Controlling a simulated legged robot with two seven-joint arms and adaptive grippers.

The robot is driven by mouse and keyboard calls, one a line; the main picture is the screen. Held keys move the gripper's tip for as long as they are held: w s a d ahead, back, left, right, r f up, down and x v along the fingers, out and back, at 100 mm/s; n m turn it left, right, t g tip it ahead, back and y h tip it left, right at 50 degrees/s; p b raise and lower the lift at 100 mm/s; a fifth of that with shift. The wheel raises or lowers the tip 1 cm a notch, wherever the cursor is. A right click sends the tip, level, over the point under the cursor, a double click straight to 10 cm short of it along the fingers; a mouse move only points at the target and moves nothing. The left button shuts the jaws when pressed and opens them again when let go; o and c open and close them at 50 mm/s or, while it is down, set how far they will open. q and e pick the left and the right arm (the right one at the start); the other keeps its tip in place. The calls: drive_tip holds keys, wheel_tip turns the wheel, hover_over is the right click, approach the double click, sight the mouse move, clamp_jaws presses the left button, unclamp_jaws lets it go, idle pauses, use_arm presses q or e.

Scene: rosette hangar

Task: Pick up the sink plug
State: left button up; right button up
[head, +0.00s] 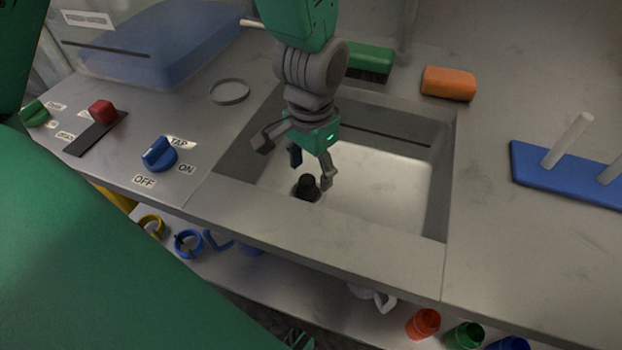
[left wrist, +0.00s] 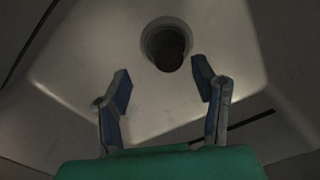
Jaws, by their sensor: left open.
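The sink plug (head: 308,187) is a small black knob at the drain in the sink floor, near the sink's front left. It also shows in the left wrist view (left wrist: 168,50), inside a round drain ring. The sink (head: 385,185) is a rectangular basin with a pale floor, set into the grey counter. My left gripper (head: 296,162) points down into the sink, just above and behind the plug. In the left wrist view its two fingers are apart, with nothing between them, and the plug lies beyond the fingertips. My right gripper is not in view.
Left of the sink are a blue tap knob (head: 159,155), a red slider handle (head: 102,111) and a grey ring (head: 229,91). Behind it lie a green brush (head: 369,60) and an orange sponge (head: 448,84). A blue peg rack (head: 565,178) stands right. Coloured cups and rings sit on a lower shelf.

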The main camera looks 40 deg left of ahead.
sight(309, 180)
use_arm(q)
drive_tip(key=f, duration=0.2)
drive_tip(key=a+f+b, duration=0.1)
drive_tip(key=f, duration=0.1)
drive_tip(key=shift+w+f, duration=0.15)
drive_tip(key=shift+f, duration=0.05)
drive_tip(key=shift+a, duration=0.35)
drive_tip(key=shift+d, duration=0.1)
drive_tip(key=c, duration=0.7)
drive_tip(key=shift+d, duration=0.25)
clamp_jaws()
drive_tip(key=shift+d, duration=0.2)
